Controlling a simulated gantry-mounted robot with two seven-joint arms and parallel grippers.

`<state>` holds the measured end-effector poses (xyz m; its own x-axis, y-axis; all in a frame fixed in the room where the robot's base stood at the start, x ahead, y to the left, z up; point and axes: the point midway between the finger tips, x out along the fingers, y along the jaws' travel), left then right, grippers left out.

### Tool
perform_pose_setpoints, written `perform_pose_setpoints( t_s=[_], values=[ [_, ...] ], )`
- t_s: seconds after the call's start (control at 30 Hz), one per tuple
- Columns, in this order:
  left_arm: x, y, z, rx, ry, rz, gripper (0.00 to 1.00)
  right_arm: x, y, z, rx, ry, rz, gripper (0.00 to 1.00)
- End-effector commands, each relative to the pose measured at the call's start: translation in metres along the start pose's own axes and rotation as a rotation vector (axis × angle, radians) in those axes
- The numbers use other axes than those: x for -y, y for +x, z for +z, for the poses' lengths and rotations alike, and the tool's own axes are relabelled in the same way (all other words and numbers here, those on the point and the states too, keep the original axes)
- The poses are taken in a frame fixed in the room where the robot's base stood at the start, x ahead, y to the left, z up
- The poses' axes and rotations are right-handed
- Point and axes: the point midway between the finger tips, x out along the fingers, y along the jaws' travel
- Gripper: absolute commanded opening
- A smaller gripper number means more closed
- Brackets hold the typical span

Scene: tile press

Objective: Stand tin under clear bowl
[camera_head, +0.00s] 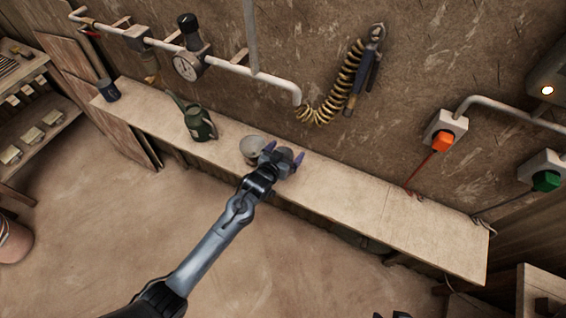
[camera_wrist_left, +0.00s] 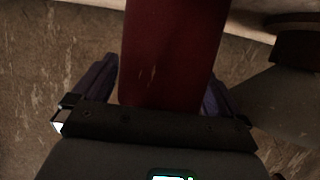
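The clear bowl (camera_head: 250,148) is a pale rounded shape on the bench, just left of my left gripper in the head view. My left gripper (camera_head: 283,158) is low over the bench, with its purple fingers spread wide. A dark red cylinder, which I take for the tin (camera_wrist_left: 172,50), stands between the fingers in the left wrist view. It covers part of the right-hand finger, and a narrow gap seems to show beside the other. Whether the fingers press on it I cannot tell. The tin is mostly hidden in the head view.
On the bench (camera_head: 400,222) a green watering can (camera_head: 198,121) and a dark cup (camera_head: 108,90) stand to the left. The bench right of my gripper is clear. A coiled hose (camera_head: 335,95) hangs on the wall behind. A grey rounded shape (camera_wrist_left: 275,100) shows at the wrist view's right.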

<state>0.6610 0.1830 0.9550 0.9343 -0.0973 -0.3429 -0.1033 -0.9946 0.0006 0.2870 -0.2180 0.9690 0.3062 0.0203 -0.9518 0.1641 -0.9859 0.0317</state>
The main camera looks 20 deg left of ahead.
Motion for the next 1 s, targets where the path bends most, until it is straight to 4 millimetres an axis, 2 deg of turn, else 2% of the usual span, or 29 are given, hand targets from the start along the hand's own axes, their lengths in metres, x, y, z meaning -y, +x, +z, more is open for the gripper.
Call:
perform_pose_setpoints(
  t_s=[0.03,0.37,0.77,1.0],
  values=[
    [0.0,0.0,0.0,0.0,0.0,0.0,0.92,0.0,0.0,0.0,0.0,0.001,-0.001,0.43],
    [0.0,0.0,0.0,0.0,0.0,0.0,0.42,0.001,0.0,0.0,0.0,0.002,-0.002,0.43],
    [0.0,-0.003,-0.007,-0.001,0.0,0.0,0.41,-0.001,-0.001,0.0,0.001,-0.004,0.003,0.43],
    [0.0,-0.013,-0.035,-0.004,0.0,-0.001,0.41,-0.002,-0.002,0.0,0.001,-0.007,0.006,0.43]
  ],
)
